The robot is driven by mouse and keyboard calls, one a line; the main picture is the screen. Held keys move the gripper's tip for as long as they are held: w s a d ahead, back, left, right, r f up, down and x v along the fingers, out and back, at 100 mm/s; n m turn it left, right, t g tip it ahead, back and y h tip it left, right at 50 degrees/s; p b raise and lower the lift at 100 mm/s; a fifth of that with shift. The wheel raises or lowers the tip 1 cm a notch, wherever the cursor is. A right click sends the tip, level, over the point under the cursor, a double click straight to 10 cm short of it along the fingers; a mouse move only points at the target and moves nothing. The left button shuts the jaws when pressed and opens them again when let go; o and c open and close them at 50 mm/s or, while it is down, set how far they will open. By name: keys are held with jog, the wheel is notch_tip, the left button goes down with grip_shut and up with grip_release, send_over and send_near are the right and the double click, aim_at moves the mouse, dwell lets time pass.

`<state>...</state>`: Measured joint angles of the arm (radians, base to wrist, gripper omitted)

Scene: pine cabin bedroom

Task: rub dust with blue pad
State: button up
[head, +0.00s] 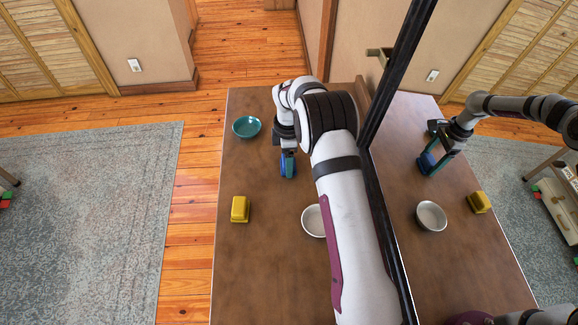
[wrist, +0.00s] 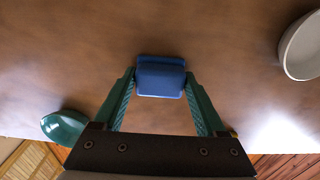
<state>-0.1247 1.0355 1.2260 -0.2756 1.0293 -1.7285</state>
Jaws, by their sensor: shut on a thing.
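The blue pad (head: 288,166) is held in my gripper (head: 288,170) over the brown table. In the wrist view the blue pad (wrist: 161,77) sits between the green fingertips of my gripper (wrist: 161,80), which is shut on it. The pad is at or close above the tabletop; I cannot tell whether it touches. I cannot make out any dust on the wood in either view. My arm hides part of the table in the head view.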

jog(key=shift+w, duration=3.1)
notch_tip(320, 180, up, 8)
jog(key=shift+r, duration=0.1)
